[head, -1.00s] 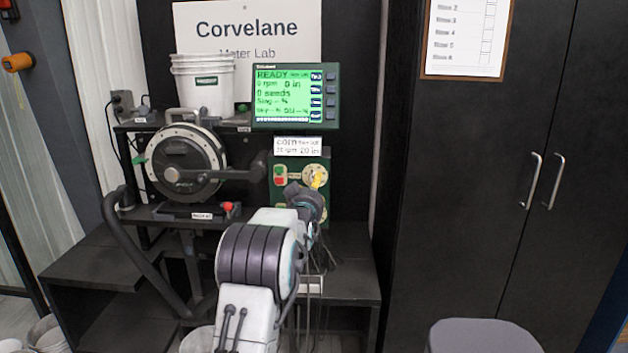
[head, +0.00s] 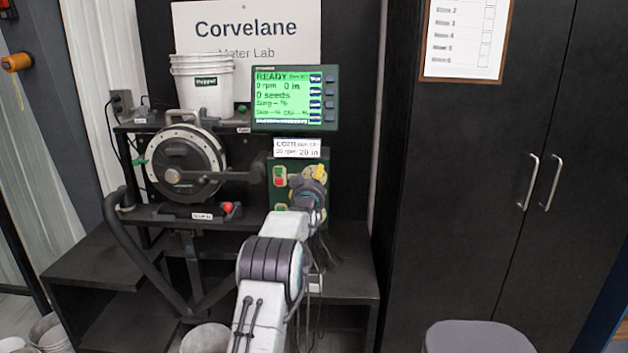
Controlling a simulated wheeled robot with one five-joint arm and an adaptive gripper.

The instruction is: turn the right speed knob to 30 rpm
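The green control panel (head: 281,196) stands below the screen, with a red and a green button on its left. The speed knob (head: 319,171) is at the panel's upper right; only a yellow part and some of its pale dial show above my wrist. My gripper (head: 315,184) is in front of the panel at the knob's lower edge. My wrist hides its fingers, so I cannot tell whether they are open or touch the knob. The knob's setting is unreadable. The green screen (head: 293,98) reads READY, 0 rpm, 0 in and 0 seeds.
The seed meter disc (head: 184,163) with its dark crank arm stands left of the panel. A white card (head: 298,148) is above the panel. A white bucket (head: 203,85) sits on the shelf. Black cabinet doors (head: 470,200) stand at right, a grey stool (head: 478,338) before them.

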